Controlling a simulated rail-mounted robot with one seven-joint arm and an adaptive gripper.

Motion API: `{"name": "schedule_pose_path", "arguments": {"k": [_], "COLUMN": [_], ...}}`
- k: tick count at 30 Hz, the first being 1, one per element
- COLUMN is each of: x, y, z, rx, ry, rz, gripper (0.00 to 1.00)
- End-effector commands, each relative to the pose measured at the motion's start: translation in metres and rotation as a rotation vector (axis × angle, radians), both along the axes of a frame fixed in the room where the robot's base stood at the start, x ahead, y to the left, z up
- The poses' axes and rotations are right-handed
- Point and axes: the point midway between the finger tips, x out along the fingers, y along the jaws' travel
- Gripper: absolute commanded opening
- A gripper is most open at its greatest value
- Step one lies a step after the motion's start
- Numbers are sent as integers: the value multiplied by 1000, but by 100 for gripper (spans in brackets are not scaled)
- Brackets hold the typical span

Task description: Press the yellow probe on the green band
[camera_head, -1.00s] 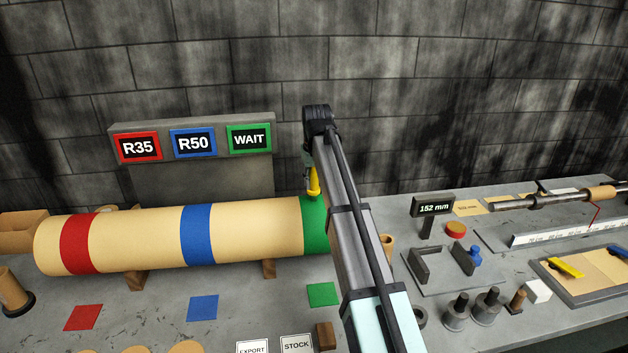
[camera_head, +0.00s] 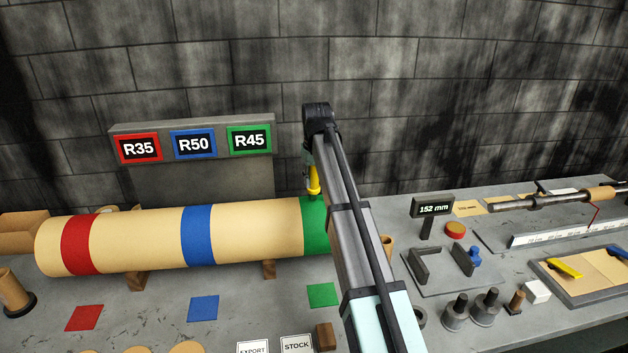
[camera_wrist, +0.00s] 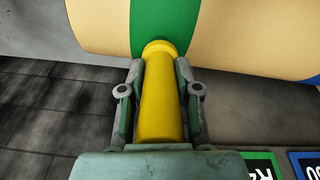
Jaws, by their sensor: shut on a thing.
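The yellow probe (camera_head: 314,180) stands upright at the top of the big tan roll, at its green band (camera_head: 315,232). In the wrist view the probe (camera_wrist: 161,100) lies between the two fingers of my gripper (camera_wrist: 160,95), which is shut on it. Its far tip meets the edge of the green band (camera_wrist: 160,22) in that view; I see no gap. In the head view my arm hides most of my gripper and the band's right part. The display above the roll reads R35 on red, R50 on blue and R45 on the green panel (camera_head: 249,140).
The roll also bears a red band (camera_head: 80,245) and a blue band (camera_head: 198,235). The display board (camera_head: 200,175) stands behind the roll. To the right are a 152 mm readout (camera_head: 433,208), a red button (camera_head: 455,230) and several small fixtures on the bench.

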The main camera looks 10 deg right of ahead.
Motion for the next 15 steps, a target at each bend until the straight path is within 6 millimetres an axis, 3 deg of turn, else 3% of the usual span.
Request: {"name": "schedule_pose_path", "arguments": {"k": [15], "x": [1], "y": [0], "z": [42], "rx": [0], "ry": [-3], "rz": [0], "gripper": [0]}}
